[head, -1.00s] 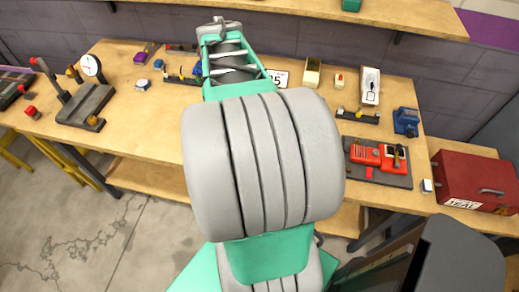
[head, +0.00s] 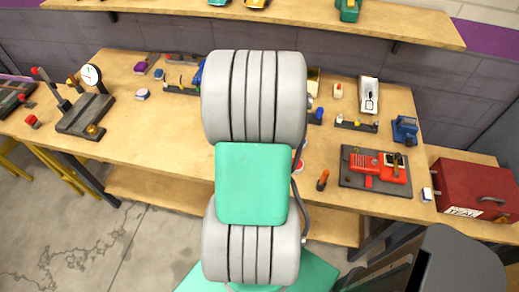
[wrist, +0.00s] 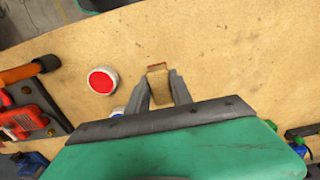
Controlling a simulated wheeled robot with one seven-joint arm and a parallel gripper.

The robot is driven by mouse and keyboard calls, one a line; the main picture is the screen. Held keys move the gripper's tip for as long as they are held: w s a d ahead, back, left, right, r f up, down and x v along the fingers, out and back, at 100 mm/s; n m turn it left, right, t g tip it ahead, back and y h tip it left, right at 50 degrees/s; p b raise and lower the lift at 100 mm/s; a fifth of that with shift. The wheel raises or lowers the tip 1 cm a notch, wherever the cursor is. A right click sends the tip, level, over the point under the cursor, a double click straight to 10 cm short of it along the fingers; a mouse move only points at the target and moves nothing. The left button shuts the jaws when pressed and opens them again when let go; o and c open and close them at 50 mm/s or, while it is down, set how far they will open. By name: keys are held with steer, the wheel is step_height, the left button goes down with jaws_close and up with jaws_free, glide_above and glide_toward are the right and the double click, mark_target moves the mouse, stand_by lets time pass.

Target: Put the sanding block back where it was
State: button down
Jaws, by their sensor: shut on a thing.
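A small tan block with a brown end, which looks like the sanding block (wrist: 158,78), is between the fingers of my gripper (wrist: 160,92) in the wrist view. The fingers are shut on its sides. The bare wooden workbench (wrist: 215,60) lies behind it; I cannot tell whether the block touches the bench. In the head view my own arm hides the gripper and the block. The workbench also shows in the head view (head: 150,125).
A red round button with a white rim (wrist: 101,81) and a blue-and-white piece (wrist: 117,111) are left of the block. An orange-handled tool (head: 322,180) and a grey board with red parts (head: 348,178) lie further right in the head view. A red toolbox (head: 470,185) stands at right.

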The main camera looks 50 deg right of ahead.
steer(key=f, duration=0.1)
steer(key=w+f, duration=0.1)
steer(key=f, duration=0.2)
steer(key=shift+w+d+f, duration=0.2)
steer(key=shift+d+f, duration=0.05)
steer(key=shift+f, duration=0.3)
steer(key=c, duration=1.1)
jaws_free()
steer(key=shift+c, duration=0.2)
step_height(320, 180, up, 12)
steer(key=shift+r+b, duration=0.15)
steer(key=shift+b, duration=0.25)
steer(key=shift+w+a+r, duration=0.1)
steer(key=shift+r, duration=0.05)
steer(key=w+a+r+n+t, duration=0.1)
steer(key=w+a+r+n, duration=0.25)
steer(key=a, duration=0.55)
steer(key=w+a+r+n+t, duration=0.15)
steer(key=w+a+n, duration=0.3)
steer(key=a, duration=0.45)
steer(key=s+a+r+n+t, duration=0.1)
steer(key=a+n, duration=0.4)
steer(key=a, duration=0.8)
steer(key=shift+a+r+n, duration=0.25)
steer(key=shift+r+n, duration=0.05)
steer(key=shift+r, duration=0.2)
